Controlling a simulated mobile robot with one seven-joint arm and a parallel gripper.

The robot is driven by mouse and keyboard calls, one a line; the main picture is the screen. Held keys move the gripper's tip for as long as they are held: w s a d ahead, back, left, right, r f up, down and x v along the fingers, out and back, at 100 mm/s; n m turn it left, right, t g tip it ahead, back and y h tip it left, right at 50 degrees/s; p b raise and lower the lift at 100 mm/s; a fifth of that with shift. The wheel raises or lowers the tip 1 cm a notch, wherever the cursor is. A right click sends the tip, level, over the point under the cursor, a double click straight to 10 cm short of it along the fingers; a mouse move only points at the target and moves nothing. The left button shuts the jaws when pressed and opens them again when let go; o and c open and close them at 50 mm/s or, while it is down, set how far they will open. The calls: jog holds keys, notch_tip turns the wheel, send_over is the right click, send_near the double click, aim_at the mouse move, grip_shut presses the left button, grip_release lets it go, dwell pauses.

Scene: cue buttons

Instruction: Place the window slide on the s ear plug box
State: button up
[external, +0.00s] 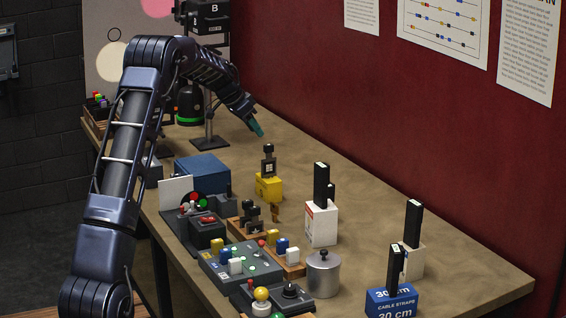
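My gripper (257,128) is at the end of the arm, teal-tipped and pointing down to the right, in the air above the far part of the table. Its fingers are too small to tell open from shut. A dark piece with a light window-like mark (268,160) stands on a small yellow box (268,187), below and slightly right of the gripper in the picture; it may be the window slide. Black upright pieces stand at a white box with red print (321,226), a plain pale box (413,262) and a blue cable straps box (391,302). I cannot tell which is the ear plug box.
The table's right strip (370,190) along the red wall is clear.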

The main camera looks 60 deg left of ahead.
jog(key=shift+v, duration=1.45)
jog(key=d+r, duration=0.5)
jog(key=d, duration=0.6)
jog(key=d+r, duration=0.5)
jog(key=d, duration=0.6)
jog(key=s+d+r+g, duration=0.1)
jog(key=s+d+r, duration=0.25)
jog(key=d, duration=0.55)
jog(key=s+d+r, duration=0.2)
jog(key=s+d, duration=0.2)
jog(key=d, duration=0.5)
jog(key=s+d+f+g, duration=0.1)
jog(key=s+d+f, duration=0.2)
jog(key=s+d, duration=1.9)
jog(key=s+d+f, duration=0.2)
jog(key=s+f, duration=0.2)
jog(key=s, duration=0.6)
jog(key=shift+d+f, duration=0.25)
jog(key=shift+f, duration=0.1)
